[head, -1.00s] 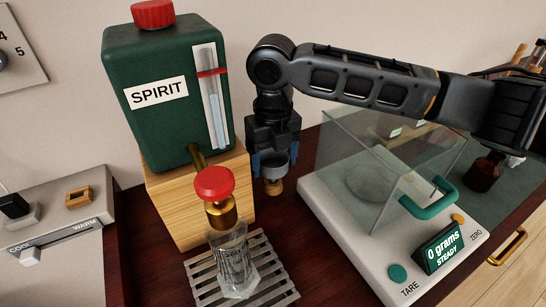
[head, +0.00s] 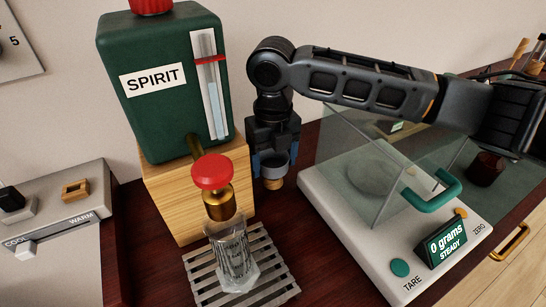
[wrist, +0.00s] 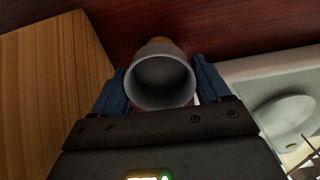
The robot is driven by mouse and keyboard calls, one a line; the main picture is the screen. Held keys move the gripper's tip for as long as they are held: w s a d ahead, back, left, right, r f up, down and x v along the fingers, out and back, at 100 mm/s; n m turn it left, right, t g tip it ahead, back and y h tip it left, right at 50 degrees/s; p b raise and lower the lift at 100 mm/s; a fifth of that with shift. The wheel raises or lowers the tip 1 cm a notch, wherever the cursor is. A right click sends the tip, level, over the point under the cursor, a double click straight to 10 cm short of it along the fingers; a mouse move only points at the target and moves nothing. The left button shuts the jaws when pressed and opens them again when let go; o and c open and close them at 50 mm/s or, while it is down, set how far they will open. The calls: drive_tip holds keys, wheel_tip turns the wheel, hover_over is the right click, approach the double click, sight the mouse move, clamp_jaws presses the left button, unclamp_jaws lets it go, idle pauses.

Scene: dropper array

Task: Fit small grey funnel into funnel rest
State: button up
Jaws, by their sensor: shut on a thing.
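The small grey funnel (head: 274,166) is held between the blue fingers of my gripper (head: 272,165), between the wooden block and the scale. In the wrist view, its wide round mouth (wrist: 160,82) faces the camera, with a finger on each side. A small tan wooden piece (head: 273,184) shows directly below the funnel in the head view. It may be the funnel rest; its shape is mostly hidden. A sliver of tan (wrist: 158,40) shows behind the funnel's rim in the wrist view. I cannot tell whether the funnel touches or sits in it.
The green SPIRIT tank (head: 165,90) stands on a wooden block (head: 200,190) close left of my gripper. A glass (head: 235,262) stands on a slatted tray (head: 270,280) under the red-knobbed tap. The glass-shielded scale (head: 350,235) is close on the right.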

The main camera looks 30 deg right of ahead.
drive_tip(key=o, duration=1)
drive_tip(key=shift+c, duration=0.2)
